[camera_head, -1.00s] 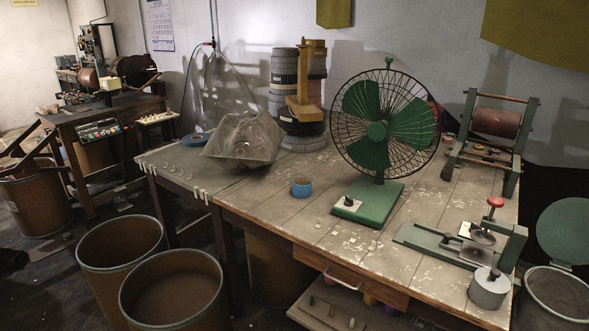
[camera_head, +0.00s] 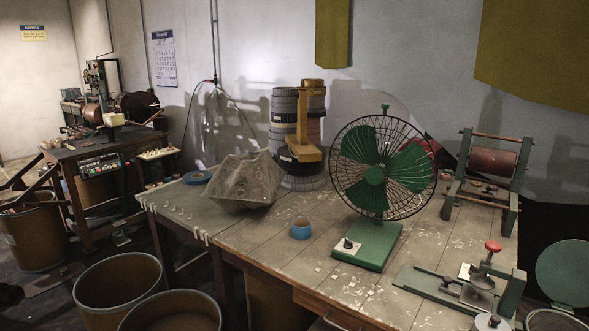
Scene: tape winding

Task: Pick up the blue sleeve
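The blue sleeve (camera_head: 301,229) is a short, light-blue ring with an open top. It stands upright near the middle of the wooden worktable (camera_head: 255,235), just left of the green fan's base. Nothing touches it or hides it. Neither of my grippers shows in the head view, so I cannot see where they are relative to the sleeve.
The green fan (camera_head: 375,172) stands right of the sleeve. A crumpled grey sheet-like tray (camera_head: 243,183) and a flat blue ring (camera_head: 197,177) lie to the left. A tape stack (camera_head: 285,117) stands behind. Brown drums (camera_head: 112,292) stand on the floor at front left.

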